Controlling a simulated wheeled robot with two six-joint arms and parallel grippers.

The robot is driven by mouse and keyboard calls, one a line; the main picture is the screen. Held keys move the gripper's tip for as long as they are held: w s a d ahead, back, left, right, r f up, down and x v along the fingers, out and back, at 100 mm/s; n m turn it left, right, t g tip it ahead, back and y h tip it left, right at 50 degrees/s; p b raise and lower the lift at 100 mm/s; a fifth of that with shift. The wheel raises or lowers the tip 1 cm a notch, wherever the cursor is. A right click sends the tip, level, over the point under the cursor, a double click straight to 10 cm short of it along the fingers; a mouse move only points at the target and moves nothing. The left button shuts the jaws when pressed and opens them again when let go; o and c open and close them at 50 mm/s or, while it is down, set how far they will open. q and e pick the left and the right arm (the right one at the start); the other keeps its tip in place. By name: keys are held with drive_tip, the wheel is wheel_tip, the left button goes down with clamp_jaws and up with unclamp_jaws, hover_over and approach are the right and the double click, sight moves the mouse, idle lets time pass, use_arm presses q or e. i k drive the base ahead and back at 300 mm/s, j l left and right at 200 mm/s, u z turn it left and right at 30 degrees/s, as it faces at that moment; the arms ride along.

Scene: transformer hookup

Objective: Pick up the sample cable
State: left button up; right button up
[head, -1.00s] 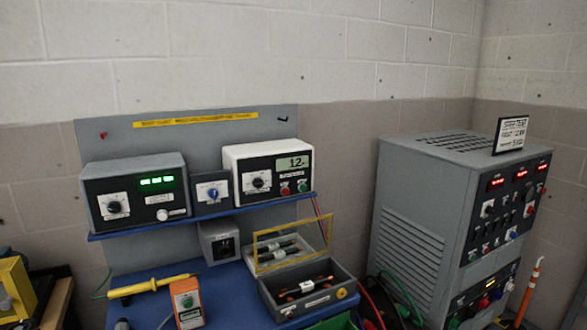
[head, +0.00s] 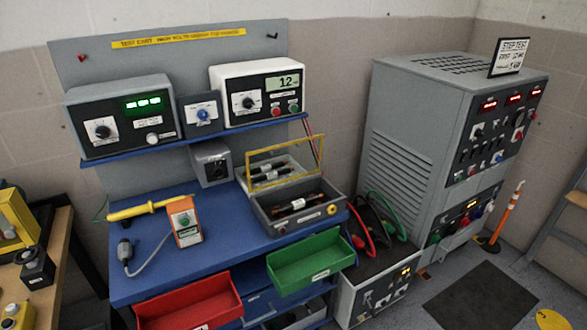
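A short dark cable piece with copper-coloured ends (head: 312,202) lies inside an open grey box (head: 262,228) on the blue bench in the head view. It looks like the sample cable, though its label is too small to read. The box's yellow-framed lid (head: 246,163) stands raised at the back. More dark pieces with light labels (head: 268,174) lie in a light tray behind the box, partly seen through the lid. Neither of my grippers is in view.
A red bin (head: 190,304) and a green bin (head: 310,262) stick out at the bench front. A yellow probe (head: 140,210) and orange handheld unit (head: 184,222) lie left of the box. A grey cabinet (head: 405,150) stands right. Bare blue bench top (head: 225,240) shows between.

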sight(295, 204)
drive_tip(key=l+u, duration=0.1)
drive_tip(key=u, duration=0.3)
drive_tip(key=i+l+u, duration=0.2)
drive_tip(key=l, duration=0.25)
drive_tip(key=i+l+u, duration=0.2)
drive_tip(key=l, duration=0.2)
drive_tip(key=l+u, duration=0.2)
drive_tip(key=l, duration=0.25)
drive_tip(key=l+u, duration=0.2)
drive_tip(key=l, duration=0.25)
drive_tip(key=l+u, duration=0.2)
drive_tip(key=l, duration=2.45)
